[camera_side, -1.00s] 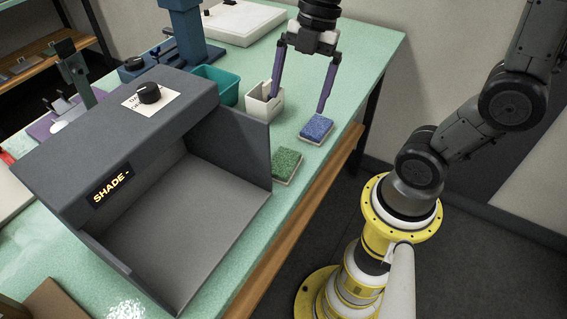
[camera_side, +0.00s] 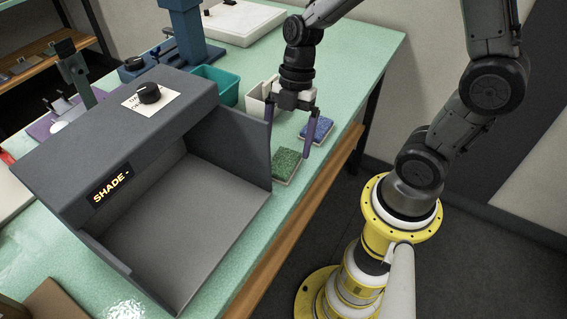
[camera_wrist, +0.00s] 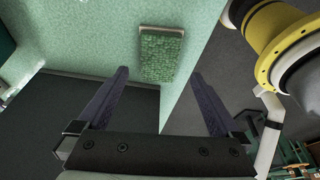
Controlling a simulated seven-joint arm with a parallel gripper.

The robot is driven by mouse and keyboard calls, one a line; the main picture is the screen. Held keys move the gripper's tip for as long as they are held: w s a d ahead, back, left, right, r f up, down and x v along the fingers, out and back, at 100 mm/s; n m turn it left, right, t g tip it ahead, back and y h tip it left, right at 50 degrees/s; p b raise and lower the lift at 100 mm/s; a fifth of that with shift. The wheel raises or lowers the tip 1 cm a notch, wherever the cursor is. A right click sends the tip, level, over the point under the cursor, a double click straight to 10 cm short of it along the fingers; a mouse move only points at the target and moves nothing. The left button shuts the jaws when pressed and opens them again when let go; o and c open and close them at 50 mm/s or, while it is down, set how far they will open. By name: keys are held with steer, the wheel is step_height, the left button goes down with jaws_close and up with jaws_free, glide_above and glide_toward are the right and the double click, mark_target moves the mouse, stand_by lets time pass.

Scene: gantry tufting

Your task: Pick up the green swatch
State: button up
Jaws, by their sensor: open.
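The green swatch (camera_side: 287,164) lies flat on the green table near its front edge, beside the open side of the grey shade box. In the wrist view the swatch (camera_wrist: 161,54) shows as a textured green pad with a pale rim, ahead of my fingertips and between their lines. My gripper (camera_side: 287,150) is open and empty. In the side view its two purple fingers hang at the swatch, one on each side of it in the picture. In the wrist view my gripper (camera_wrist: 158,72) has its fingers spread wide. I cannot tell the exact height of the fingertips over the table.
A blue swatch (camera_side: 316,131) lies just behind the green one. The grey shade box (camera_side: 194,209) stands close on the left. A white holder (camera_side: 256,104) and a teal bin (camera_side: 216,84) stand farther back. The table edge (camera_side: 300,207) drops off at the right.

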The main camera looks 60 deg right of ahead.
mark_target(284, 160)
steer(key=shift+d+x, duration=0.2)
steer(key=shift+x, duration=2.05)
steer(key=shift+w+f, duration=0.15)
steer(key=shift+f, duration=0.1)
steer(key=shift+c, duration=0.2)
steer(key=c, duration=1.2)
